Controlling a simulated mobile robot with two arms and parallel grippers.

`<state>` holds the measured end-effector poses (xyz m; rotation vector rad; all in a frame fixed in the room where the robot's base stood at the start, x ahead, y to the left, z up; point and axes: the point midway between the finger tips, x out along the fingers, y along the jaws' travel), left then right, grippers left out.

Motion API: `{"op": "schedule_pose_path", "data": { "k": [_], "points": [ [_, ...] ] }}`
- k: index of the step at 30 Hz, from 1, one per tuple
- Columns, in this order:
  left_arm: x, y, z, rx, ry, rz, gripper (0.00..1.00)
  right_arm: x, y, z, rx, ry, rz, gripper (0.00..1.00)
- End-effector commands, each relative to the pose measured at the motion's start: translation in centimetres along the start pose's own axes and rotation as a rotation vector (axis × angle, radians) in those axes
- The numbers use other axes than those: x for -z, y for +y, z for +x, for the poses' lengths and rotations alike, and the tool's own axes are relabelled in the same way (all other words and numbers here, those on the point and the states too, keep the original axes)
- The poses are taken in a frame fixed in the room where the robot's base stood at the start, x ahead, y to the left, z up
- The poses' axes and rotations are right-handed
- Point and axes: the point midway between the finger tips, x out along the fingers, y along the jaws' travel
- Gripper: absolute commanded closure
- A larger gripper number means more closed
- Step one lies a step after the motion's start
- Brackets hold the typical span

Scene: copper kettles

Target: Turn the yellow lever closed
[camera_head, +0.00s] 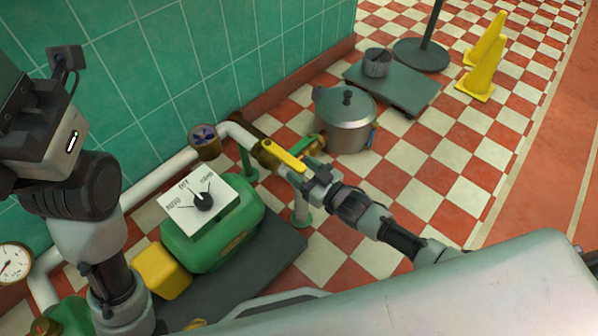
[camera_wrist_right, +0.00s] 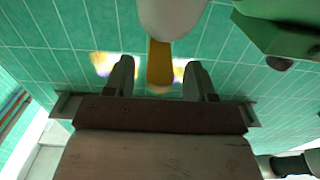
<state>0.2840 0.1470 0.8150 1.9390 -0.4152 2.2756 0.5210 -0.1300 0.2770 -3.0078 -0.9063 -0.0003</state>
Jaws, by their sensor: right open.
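The yellow lever (camera_head: 283,155) sits on a brass valve on the white pipe, near the middle of the head view. It looks roughly in line with the pipe there. My right gripper (camera_head: 316,181) is at the lever's near end. In the right wrist view, the yellow lever (camera_wrist_right: 159,62) shows between the two open fingers of the right gripper (camera_wrist_right: 159,78), with gaps on both sides. I cannot tell whether either finger touches it. My left arm stands at the left of the head view, and its fingers do not show.
A green pump unit with a white dial plate (camera_head: 199,198) stands left of my right gripper. A metal pot (camera_head: 345,118) stands behind the valve. A brass wheel valve (camera_head: 204,142) is on the pipe by the green wall.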

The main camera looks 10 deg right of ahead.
Motion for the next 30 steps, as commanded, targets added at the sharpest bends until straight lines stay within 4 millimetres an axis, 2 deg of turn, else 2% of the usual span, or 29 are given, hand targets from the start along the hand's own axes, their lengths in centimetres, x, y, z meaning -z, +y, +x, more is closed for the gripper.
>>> {"op": "schedule_pose_path", "data": {
  "k": [4, 13, 24, 30],
  "points": [
    [0.25, 0.09, 0.20, -0.006, 0.016, 0.002, 0.57, -0.08, -0.05, 1.09, 0.001, 0.001, 0.000, 0.45],
    [0.26, 0.09, 0.36, -0.007, 0.018, 0.002, 0.57, 0.02, -0.04, 1.25, 0.000, -0.001, 0.000, 0.45],
    [0.26, 0.11, 0.35, -0.007, 0.018, 0.002, 0.57, 0.01, -0.02, 1.22, 0.000, -0.001, 0.000, 1.00],
    [0.26, 0.11, 0.40, -0.007, 0.018, 0.002, 0.57, 0.03, 0.05, 1.11, 0.000, -0.001, -0.001, 1.00]
  ]
}}
